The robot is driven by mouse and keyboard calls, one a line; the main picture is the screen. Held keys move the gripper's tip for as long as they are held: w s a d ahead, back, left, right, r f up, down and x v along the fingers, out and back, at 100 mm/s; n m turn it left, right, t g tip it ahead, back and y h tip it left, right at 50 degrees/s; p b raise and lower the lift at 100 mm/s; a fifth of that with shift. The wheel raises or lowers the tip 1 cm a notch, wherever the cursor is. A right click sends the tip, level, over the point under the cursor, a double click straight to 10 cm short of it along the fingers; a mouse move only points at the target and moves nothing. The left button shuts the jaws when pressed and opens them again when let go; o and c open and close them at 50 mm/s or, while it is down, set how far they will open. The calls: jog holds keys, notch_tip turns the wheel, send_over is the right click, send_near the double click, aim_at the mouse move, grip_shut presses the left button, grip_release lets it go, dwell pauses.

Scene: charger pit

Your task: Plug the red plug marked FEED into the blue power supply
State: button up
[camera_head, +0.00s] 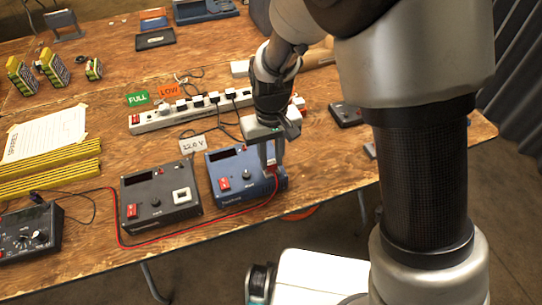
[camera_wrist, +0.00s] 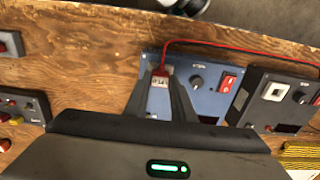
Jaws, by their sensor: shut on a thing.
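In the wrist view my gripper (camera_wrist: 160,76) is shut on the red plug (camera_wrist: 161,72), which has a pale marking too small to read surely. The plug is at the supply's top face, where a pale patch shows between the fingers. I cannot tell whether it is seated or just above.
A black supply (camera_head: 160,200) with a white socket stands close to the left. A red cable (camera_head: 190,232) runs along the table front to a dark meter (camera_head: 30,235). A white power strip (camera_head: 165,118) lies behind. Small dark boxes (camera_head: 345,114) lie to the right.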

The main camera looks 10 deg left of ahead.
jog(key=o, duration=1.4)
jog(key=shift+o, duration=0.2)
jog(key=shift+r+p, duration=2.9)
jog(key=shift+r, duration=0.85)
